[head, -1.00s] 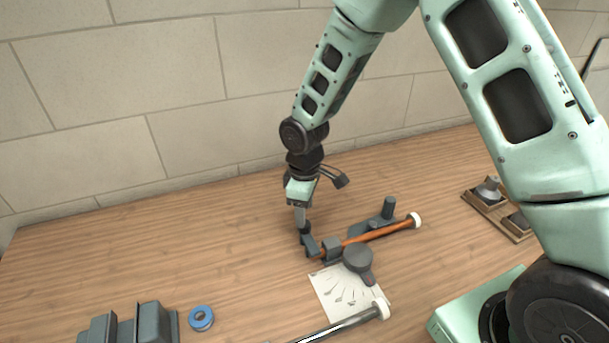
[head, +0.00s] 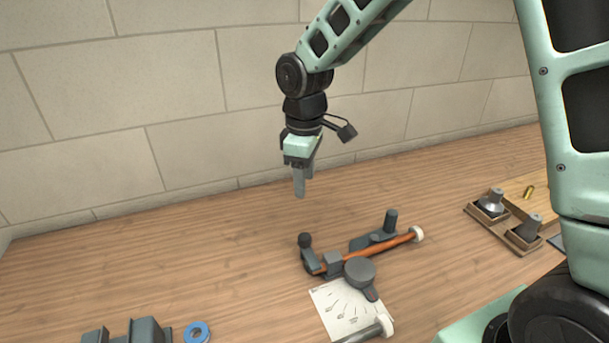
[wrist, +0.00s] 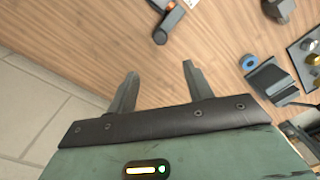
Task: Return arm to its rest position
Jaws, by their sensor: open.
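My gripper (head: 300,186) hangs above the bench, fingers pointing down, higher than the copper pipe and its grey fixture. In the wrist view my gripper (wrist: 156,80) has its two fingers spread apart with nothing between them. The copper pipe (head: 395,241) with a white end lies across the dark grey fixture (head: 333,263), in front of and below my gripper. Part of that fixture seems to show at the top of the wrist view.
A white sheet with line drawings (head: 345,308) and a blue ring (head: 197,333) lie on the wooden bench (head: 230,262). A grey block (head: 140,331) stands front left. A wooden holder with grey pieces (head: 512,226) is at right. A block wall (head: 180,75) rises behind.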

